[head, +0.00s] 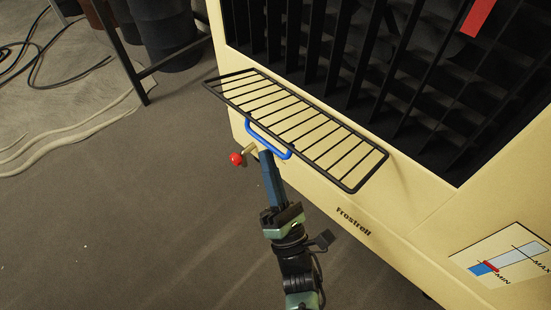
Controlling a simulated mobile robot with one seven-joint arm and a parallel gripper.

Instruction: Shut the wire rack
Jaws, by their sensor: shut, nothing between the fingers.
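The black wire rack (300,128) juts out from the front of the cream cabinet (410,245), below its dark slatted opening. A blue loop handle (286,156) shows at the rack's near long edge; I cannot tell whether it belongs to the rack or the cabinet. My gripper (265,153) is at this handle, its fingers shut and empty. The tips overlap the handle in the picture, and whether they touch it is unclear.
A red ball knob (236,159) on a short stem sits just left of my gripper. A MIN/MAX gauge panel (505,260) is at lower right. Cables (60,140) and dark frame legs (130,65) lie at upper left. The floor (110,230) at lower left is clear.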

